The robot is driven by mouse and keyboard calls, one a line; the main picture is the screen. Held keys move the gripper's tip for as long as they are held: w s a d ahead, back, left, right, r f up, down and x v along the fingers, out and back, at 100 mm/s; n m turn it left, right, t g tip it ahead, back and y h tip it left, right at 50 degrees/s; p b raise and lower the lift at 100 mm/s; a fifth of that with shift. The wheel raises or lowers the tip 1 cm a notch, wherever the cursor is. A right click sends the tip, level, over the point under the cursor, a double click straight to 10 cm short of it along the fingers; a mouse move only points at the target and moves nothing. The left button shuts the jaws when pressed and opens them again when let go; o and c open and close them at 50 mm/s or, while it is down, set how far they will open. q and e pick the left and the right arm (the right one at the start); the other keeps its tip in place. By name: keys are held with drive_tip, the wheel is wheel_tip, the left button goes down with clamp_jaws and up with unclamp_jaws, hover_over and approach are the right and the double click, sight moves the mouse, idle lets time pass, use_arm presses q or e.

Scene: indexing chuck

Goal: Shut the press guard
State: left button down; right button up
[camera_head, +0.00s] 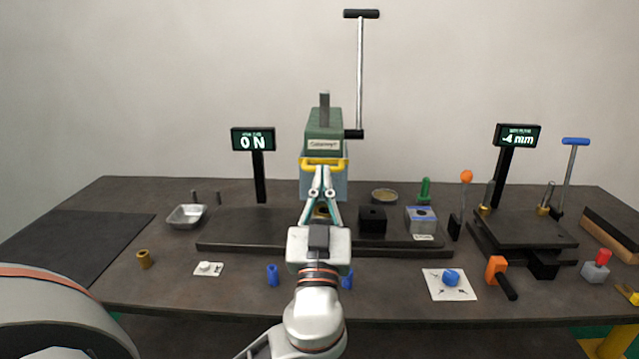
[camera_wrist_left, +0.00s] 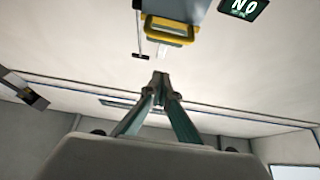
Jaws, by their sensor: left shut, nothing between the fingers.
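The press (camera_head: 324,133) is a green-topped machine at the back middle of the table. Its guard (camera_head: 338,187) is a blue-grey panel on the press front, with a yellow handle (camera_head: 341,165) along its edge. In the left wrist view the yellow handle (camera_wrist_left: 168,30) shows above the fingertips. My left gripper (camera_head: 319,170) points at the press, its fingertips overlapping the handle in the head view. In the left wrist view the left gripper (camera_wrist_left: 161,78) is shut and empty, with a gap between tips and handle. The arm hides the lower press. My right gripper is not in view.
A display (camera_head: 253,139) reading 0 N stands left of the press. A black block (camera_head: 372,219) and a grey-blue block (camera_head: 421,220) stand right of my gripper. A metal tray (camera_head: 187,216) lies left.

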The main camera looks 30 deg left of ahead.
sight(323, 200)
use_arm(q)
drive_tip(key=p+x, duration=0.2)
drive_tip(key=x, duration=0.5)
drive_tip(key=shift+w+a+f, duration=0.1)
drive_tip(key=shift+f, duration=1)
drive_tip(key=shift+a+f, duration=0.1)
drive_tip(key=shift+f, duration=0.95)
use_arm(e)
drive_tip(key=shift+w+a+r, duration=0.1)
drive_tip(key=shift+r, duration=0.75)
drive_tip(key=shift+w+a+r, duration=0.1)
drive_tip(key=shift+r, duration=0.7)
use_arm(q)
wheel_tip(323, 200, down, 7)
drive_tip(key=b, duration=1.2)
drive_tip(key=shift+b, duration=0.3)
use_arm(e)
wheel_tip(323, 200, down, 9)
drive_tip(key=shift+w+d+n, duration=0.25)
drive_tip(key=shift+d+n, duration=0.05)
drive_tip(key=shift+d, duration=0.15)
